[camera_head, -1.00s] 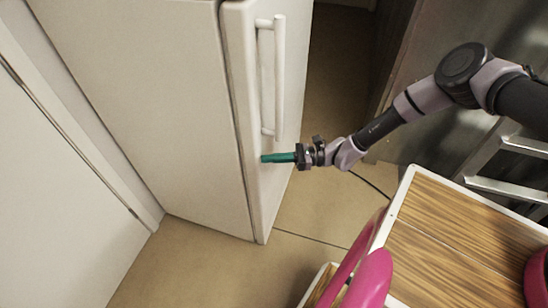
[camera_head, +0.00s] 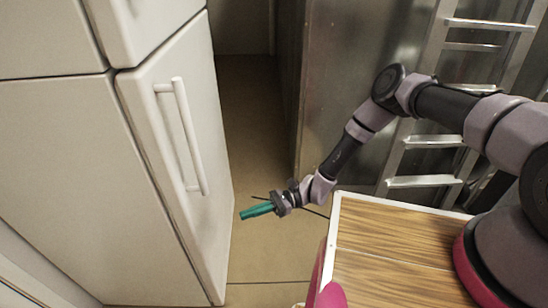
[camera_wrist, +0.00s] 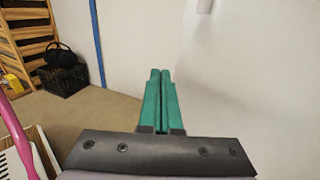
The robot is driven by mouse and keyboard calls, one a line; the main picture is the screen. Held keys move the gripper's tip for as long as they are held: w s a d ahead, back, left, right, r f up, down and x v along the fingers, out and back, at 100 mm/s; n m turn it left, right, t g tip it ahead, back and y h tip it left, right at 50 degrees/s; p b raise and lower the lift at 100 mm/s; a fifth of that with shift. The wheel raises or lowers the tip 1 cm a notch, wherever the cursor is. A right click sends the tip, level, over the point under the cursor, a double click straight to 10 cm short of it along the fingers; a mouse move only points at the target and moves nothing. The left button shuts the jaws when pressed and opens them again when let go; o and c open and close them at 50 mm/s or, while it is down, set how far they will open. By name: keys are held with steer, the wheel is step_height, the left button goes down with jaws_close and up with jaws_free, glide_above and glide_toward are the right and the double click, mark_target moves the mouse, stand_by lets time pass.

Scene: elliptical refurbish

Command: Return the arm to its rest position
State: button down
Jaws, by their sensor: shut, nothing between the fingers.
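My gripper (camera_head: 247,213) has green fingers and is shut and empty. In the head view it hangs in front of the white fridge, right of its lower door (camera_head: 180,170), with a gap between fingertips and door. My arm reaches from the right edge, bent at the elbow, over the wooden-topped base. In the wrist view the two green fingers (camera_wrist: 160,80) lie side by side, pointing at a pale surface.
The door handle (camera_head: 187,135) is left of my gripper. A metal ladder (camera_head: 430,130) stands against the grey metal wall behind my arm. A strip of tan floor (camera_head: 250,130) is clear between fridge and wall. A black crate (camera_wrist: 75,76) shows in the wrist view.

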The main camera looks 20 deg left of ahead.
steer(key=w+d+r+n+t+h, duration=0.1)
steer(key=w+d+r+n+h, duration=0.2)
steer(key=w+r, duration=0.45)
steer(key=w+d+r+n+t+h, duration=0.1)
steer(key=w+d+r+n, duration=0.1)
steer(key=w+d+r, duration=0.5)
steer(key=w+d+r+n+t+h, duration=0.1)
steer(key=w+d+r+t, duration=0.1)
steer(key=d+r, duration=0.35)
steer(key=w+d+r+t+h, duration=0.1)
steer(key=w+d+r, duration=0.1)
steer(key=r, duration=0.6)
steer(key=w+d+r+n+t+h, duration=0.1)
steer(key=w+d+r+t, duration=0.15)
steer(key=r, duration=0.45)
steer(key=s+d+r+t+h, duration=0.1)
steer(key=s+d+r+t, duration=0.2)
steer(key=d+r, duration=0.4)
steer(key=s+d+r+t+h, duration=0.2)
steer(key=s+d+r+t, duration=0.2)
steer(key=s+d+r, duration=0.2)
steer(key=s+d+r+m+t+h, duration=0.1)
steer(key=s+d+r+t, duration=0.3)
steer(key=d+r, duration=0.5)
steer(key=s+d, duration=0.1)
steer(key=d, duration=0.3)
steer(key=shift+d+r+h, duration=0.25)
steer(key=shift+d+h, duration=0.05)
steer(key=shift+h, duration=0.1)
steer(key=shift+s, duration=0.1)
